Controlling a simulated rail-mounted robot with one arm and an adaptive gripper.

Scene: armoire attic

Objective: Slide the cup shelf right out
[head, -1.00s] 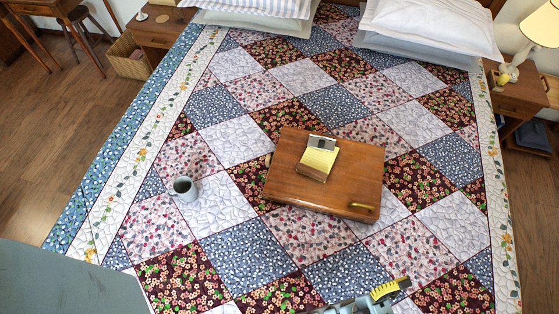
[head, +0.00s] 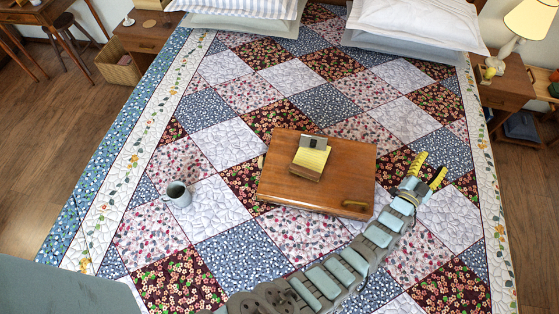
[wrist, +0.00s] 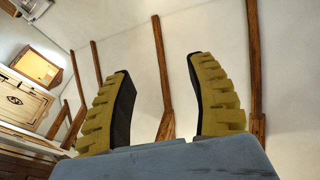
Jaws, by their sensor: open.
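A flat wooden box (head: 285,180) lies on the quilt in the head view, with a brass handle (head: 355,205) near its front right corner. Any cup shelf in it is not seen pulled out. A grey cup (head: 179,194) stands on the quilt to the left of the box, apart from it. My gripper (head: 431,164) is to the right of the box, clear of it in the picture. Its yellow-padded fingers are apart and empty, as the wrist view (wrist: 158,70) also shows. The wrist view has neither box nor cup.
A yellow notepad (head: 311,159) under a metal clip sits on the box. Pillows (head: 420,22) lie at the bed's head. A nightstand with a lamp (head: 522,25) stands at the right. The quilt between cup and box is clear. The wrist view faces beams (wrist: 163,60) and a cabinet (wrist: 22,98).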

